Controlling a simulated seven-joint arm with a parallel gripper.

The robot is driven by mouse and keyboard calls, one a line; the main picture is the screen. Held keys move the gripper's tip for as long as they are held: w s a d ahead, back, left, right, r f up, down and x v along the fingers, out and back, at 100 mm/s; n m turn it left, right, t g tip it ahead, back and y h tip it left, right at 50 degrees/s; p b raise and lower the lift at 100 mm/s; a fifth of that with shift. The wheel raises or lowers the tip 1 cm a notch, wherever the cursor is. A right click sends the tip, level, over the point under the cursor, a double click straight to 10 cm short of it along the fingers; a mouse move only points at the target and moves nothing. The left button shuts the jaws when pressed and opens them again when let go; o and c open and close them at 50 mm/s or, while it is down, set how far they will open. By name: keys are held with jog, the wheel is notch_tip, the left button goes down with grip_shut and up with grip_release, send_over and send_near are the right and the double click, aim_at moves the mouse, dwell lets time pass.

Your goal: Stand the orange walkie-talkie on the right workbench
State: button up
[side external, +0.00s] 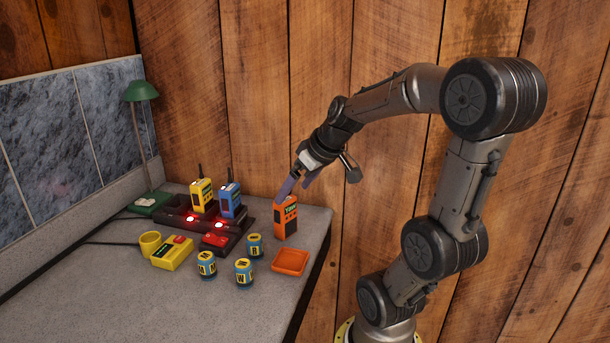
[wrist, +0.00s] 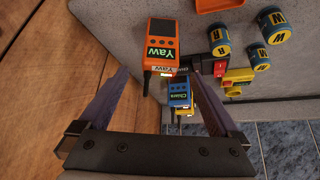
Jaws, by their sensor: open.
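The orange walkie-talkie (side external: 286,222) stands upright on the grey workbench (side external: 235,305), close to its right edge. It also shows in the wrist view (wrist: 161,38), labelled "Yaw". My gripper (side external: 292,192) is open and empty, with its fingertips at about the top of the orange walkie-talkie in the side external view. In the wrist view my gripper (wrist: 158,72) has its fingers spread to either side of the line to the walkie-talkie, with visible gaps. I cannot tell whether a finger touches it.
A dark charger rack (side external: 172,217) holds a yellow walkie-talkie (side external: 202,196) and a blue one (side external: 230,201). An orange tray (side external: 290,262), several blue-yellow cans (side external: 207,266), a yellow box (side external: 172,253) and a green lamp (side external: 141,92) stand around. The front bench is clear.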

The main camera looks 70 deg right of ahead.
jog(key=d+v, duration=0.1)
jog(key=v, duration=0.3)
jog(key=s+a+f+n+y, duration=0.1)
jog(key=s+a+f+n, duration=0.1)
jog(key=a, duration=0.7)
jog(key=s+a+f+n+y, duration=0.1)
jog(key=s+a+f+n, duration=0.1)
jog(key=a, duration=0.7)
jog(key=shift+a+n+y, duration=0.3)
jog(key=shift+a, duration=0.05)
